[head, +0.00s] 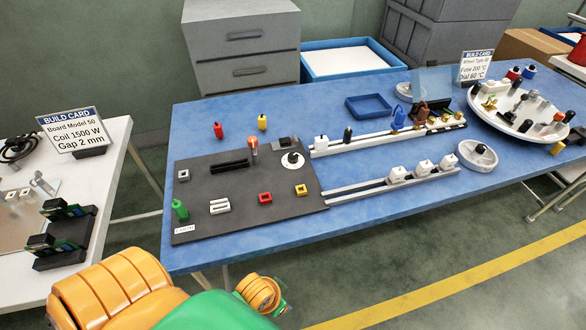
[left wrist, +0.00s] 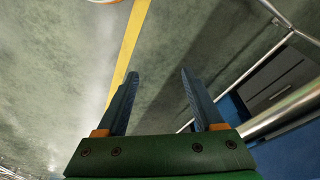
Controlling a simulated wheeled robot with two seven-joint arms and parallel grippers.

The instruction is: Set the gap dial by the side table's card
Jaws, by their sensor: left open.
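The side table's build card (head: 72,131) stands on the white side table (head: 118,150) at the left of the head view. It reads Board Model 50, Coil 1500 W, Gap 2 mm. A white round dial with a black knob (head: 293,159), likely the gap dial, sits at the upper right of the dark board (head: 240,222). Its scale is too small to read. My left gripper (left wrist: 155,88) is open and empty in its wrist view, with floor beyond its fingers. My orange and green arm shows at the bottom of the head view, apart from the dial. My right gripper is not shown.
The board carries a red-topped lever (head: 252,145), a green peg (head: 180,210) and coloured sockets. White rails (head: 390,186) lie right of it on the blue table (head: 370,225). A second card (head: 474,66) and a round tray (head: 488,112) stand farther right.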

